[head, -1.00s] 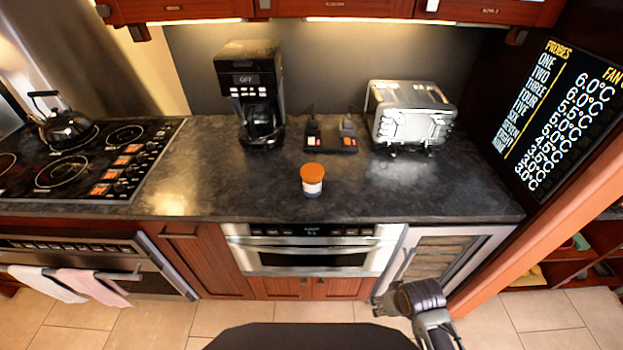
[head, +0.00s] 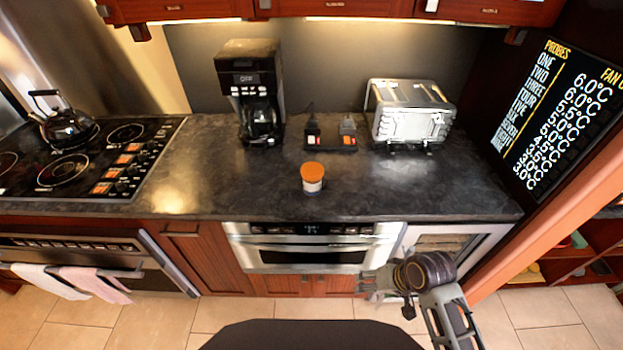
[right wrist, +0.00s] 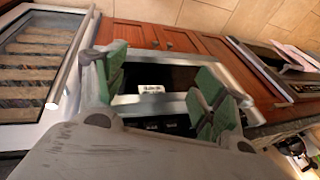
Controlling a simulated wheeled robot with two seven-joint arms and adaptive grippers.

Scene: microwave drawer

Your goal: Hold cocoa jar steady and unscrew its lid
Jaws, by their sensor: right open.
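The cocoa jar (head: 312,187) stands upright on the dark countertop, near its front edge and above the microwave drawer. Its orange lid (head: 312,170) is on top. My right gripper (head: 364,283) is in front of the cabinets, lower than the counter and to the right of the jar, apart from it. In the right wrist view its green-padded fingers (right wrist: 160,98) are spread, with nothing between them. The jar does not show in that view. My left gripper is not in view.
The microwave drawer (head: 310,254) is shut under the counter (head: 400,190). A stove with a kettle (head: 65,125) is at left. The counter around the jar is clear.

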